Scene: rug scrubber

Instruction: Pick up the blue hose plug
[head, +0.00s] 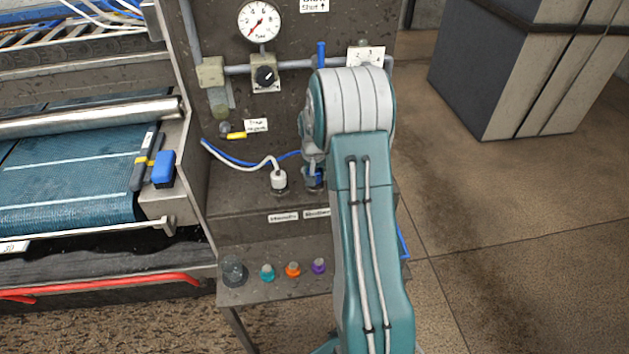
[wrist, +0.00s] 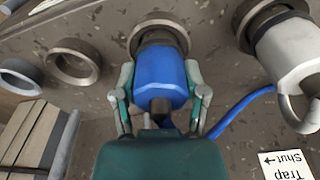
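The blue hose plug (wrist: 160,72) sits at a round metal socket (wrist: 160,27) in the wrist view, with a blue hose (wrist: 238,110) showing to its right. My gripper (wrist: 160,88) has one finger on each side of the plug. The fingertips are very close to its sides, but I cannot tell whether they press on it. In the head view the plug (head: 313,178) is a small blue patch, mostly hidden by my arm and gripper, on the grey machine ledge.
A white hose plug (head: 278,180) stands left of the blue one in the head view and also shows in the wrist view (wrist: 290,48). Empty metal rings (wrist: 73,63) lie left in the wrist view. Open floor (head: 490,240) lies right.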

